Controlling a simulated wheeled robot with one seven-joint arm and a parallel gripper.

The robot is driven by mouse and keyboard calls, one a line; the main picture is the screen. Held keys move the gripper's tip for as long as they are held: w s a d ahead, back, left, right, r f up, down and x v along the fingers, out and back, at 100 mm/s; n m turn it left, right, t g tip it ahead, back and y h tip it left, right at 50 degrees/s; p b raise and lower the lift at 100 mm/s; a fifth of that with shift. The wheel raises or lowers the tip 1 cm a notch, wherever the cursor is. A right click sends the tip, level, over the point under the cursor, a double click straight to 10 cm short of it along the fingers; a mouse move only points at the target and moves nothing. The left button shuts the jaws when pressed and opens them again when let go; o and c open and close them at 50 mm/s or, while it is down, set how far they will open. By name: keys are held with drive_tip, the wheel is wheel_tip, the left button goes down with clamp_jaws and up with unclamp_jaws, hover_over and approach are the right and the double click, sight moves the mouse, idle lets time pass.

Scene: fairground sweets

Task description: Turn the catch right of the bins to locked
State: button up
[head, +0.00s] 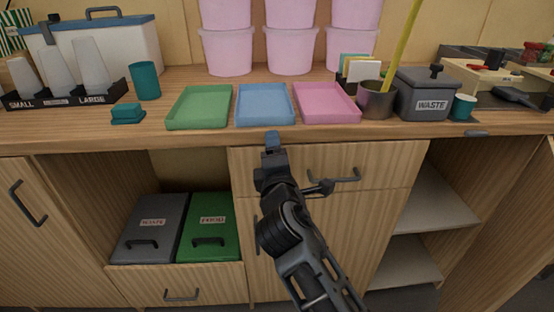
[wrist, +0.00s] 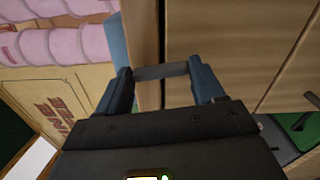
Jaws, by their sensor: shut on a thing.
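My gripper (head: 272,140) is at the counter's front edge, above the drawer front and to the upper right of the bins. In the wrist view my gripper (wrist: 162,76) has a short grey bar, which looks like the catch (wrist: 162,72), between its blue fingers and is shut on it. The bar runs across the line of the counter edge. In the head view my gripper hides the catch, and I cannot tell whether it is locked. The grey waste bin (head: 150,240) and green food bin (head: 207,240) sit in the open bay at lower left.
A green tray (head: 200,122), a blue tray (head: 265,119) and a pink tray (head: 326,118) lie on the counter just behind my gripper. A drawer handle (head: 334,177) sticks out to the right of my wrist. An open door (head: 520,220) stands at far right.

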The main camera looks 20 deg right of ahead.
drive_tip(key=shift+a+f+m+b, duration=0.1)
drive_tip(key=shift+m+b, duration=0.35)
drive_tip(key=shift+m, duration=0.35)
drive_tip(key=o, duration=1)
drive_tip(key=shift+o, duration=0.2)
drive_tip(key=v, duration=0.7)
drive_tip(key=shift+s+a, duration=0.15)
drive_tip(key=shift+s, duration=0.2)
